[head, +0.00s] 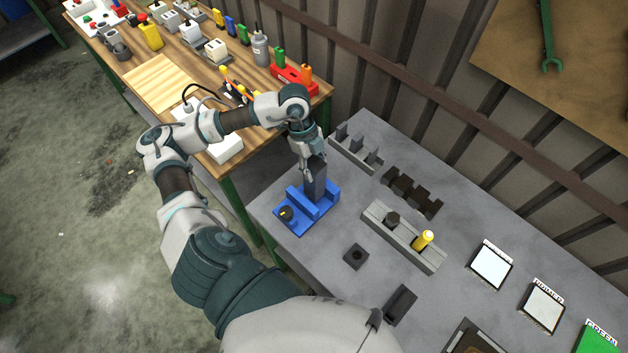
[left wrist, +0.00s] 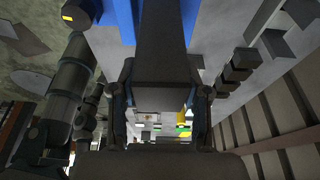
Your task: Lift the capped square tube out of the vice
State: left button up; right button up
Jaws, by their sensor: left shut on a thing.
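The dark grey square tube (head: 316,182) stands upright at the blue vice (head: 296,220) on the grey table. Its lower end is hidden behind the vice's front jaw, so I cannot tell how deep it sits. My left gripper (head: 312,158) comes from above and is shut on the tube's upper end. In the left wrist view the tube (left wrist: 162,45) runs between the two fingers (left wrist: 165,95), and blue vice parts (left wrist: 122,20) show beside its far end. I cannot make out the cap as a separate part. My right gripper is out of view.
Behind the vice stands a grey rack with upright posts (head: 355,150). To the right are a dark notched block (head: 411,192), a grey holder (head: 382,220) with a yellow piece (head: 423,240), and a small dark square block (head: 356,256). A wooden bench (head: 160,82) adjoins at left.

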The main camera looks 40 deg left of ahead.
pick_arm(q)
jog(key=shift+r+p, duration=1)
jog(key=shift+r, duration=0.4)
jog(key=shift+r+p, duration=1)
jog(key=shift+r, duration=0.15)
